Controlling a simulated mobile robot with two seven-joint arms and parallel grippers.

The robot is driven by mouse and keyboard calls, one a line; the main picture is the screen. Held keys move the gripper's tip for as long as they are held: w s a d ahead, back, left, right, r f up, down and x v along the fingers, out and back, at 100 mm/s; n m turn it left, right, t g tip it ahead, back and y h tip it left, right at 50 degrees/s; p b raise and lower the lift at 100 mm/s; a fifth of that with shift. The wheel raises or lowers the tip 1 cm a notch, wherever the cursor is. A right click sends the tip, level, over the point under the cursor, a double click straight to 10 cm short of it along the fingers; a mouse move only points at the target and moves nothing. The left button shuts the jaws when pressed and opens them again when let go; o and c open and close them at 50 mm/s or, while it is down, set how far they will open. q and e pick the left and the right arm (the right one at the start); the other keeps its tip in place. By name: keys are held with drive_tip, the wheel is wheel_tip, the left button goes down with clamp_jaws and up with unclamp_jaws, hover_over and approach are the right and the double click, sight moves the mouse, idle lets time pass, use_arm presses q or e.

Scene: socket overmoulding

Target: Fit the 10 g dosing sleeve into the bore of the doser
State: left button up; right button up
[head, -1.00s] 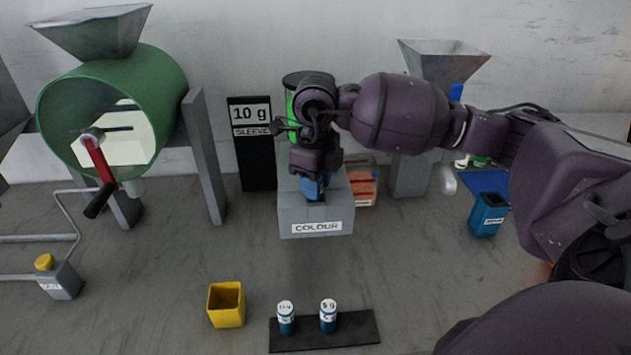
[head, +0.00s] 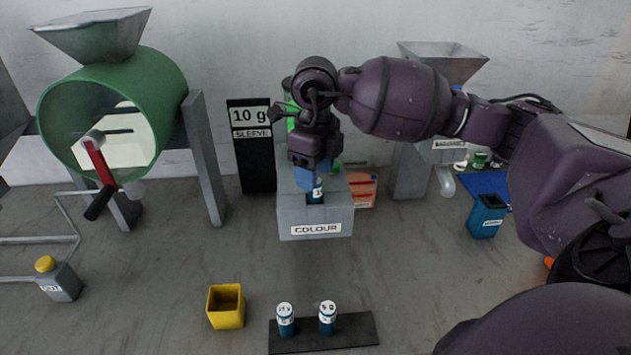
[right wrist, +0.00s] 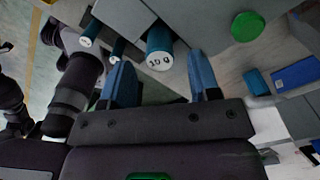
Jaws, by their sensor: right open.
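The doser is the grey block marked COLOUR (head: 290,219) at the middle of the head view. The 10 g sleeve (head: 317,191), teal with a white labelled top, stands at its bore. Its lower part is hidden, and I cannot tell how deep it sits. My right gripper (head: 310,178) is just above the sleeve with its blue fingers open. In the right wrist view the sleeve (right wrist: 159,50) shows its 10 g top between and beyond the spread fingers, apart from both. My left gripper is not in view.
A black sign (head: 255,165) reads 10 g SLEEVE. Two other sleeves (head: 286,320) (head: 327,318) stand on a black strip (head: 352,331) in front. A yellow bin (head: 226,307) is left of them. A green drum (head: 165,90) stands left, a blue bin (head: 487,216) right.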

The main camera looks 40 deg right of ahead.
wheel_tip(320, 180, up, 9)
idle(0.3)
drive_tip(key=shift+f, duration=0.1)
idle(0.4)
